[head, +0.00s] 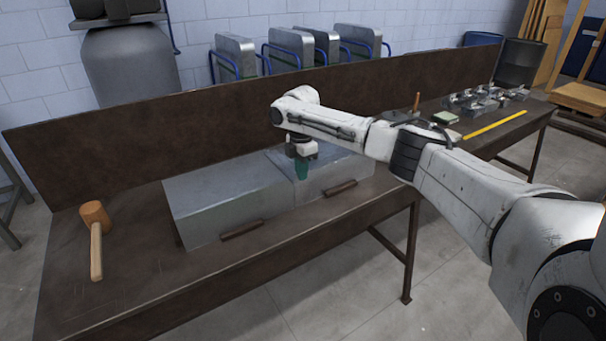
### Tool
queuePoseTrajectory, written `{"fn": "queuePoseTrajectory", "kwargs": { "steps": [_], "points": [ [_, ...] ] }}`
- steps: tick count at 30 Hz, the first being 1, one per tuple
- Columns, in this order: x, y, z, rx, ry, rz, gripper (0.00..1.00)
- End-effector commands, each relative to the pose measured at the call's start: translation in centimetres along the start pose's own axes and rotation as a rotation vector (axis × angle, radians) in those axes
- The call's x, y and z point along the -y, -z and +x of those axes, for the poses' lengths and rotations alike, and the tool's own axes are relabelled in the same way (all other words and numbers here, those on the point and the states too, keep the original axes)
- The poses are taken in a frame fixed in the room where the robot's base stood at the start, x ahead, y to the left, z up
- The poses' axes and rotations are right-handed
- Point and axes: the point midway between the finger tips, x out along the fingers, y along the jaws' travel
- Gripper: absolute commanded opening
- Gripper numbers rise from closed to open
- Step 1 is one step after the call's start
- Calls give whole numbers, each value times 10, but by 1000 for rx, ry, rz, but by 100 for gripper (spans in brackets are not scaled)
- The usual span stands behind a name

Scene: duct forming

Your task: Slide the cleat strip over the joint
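Two grey sheet-metal duct sections lie end to end on the brown bench (120,280): a left one (215,195) and a right one (340,168). The seam between them runs under my gripper (301,170). My gripper points down at the seam, close to the top front edge of the ducts. Teal fingers show at its end, small and close together. I cannot tell whether they hold anything or touch the metal. I cannot make out a cleat strip; part of the seam is hidden behind my wrist.
Two dark bars (241,229) lie along the ducts' front. A wooden mallet (96,240) lies at the left. A yellow rule (495,124) and metal tools (480,102) lie at the right. A tall brown back panel (150,160) closes off the rear. The bench's left front is clear.

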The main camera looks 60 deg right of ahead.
Motion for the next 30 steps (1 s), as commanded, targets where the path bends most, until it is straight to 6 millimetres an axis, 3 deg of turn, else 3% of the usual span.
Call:
{"fn": "queuePoseTrajectory", "kwargs": {
  "steps": [30],
  "points": [
    [-31,1,0,-1,0,-1,0]
  ]
}}
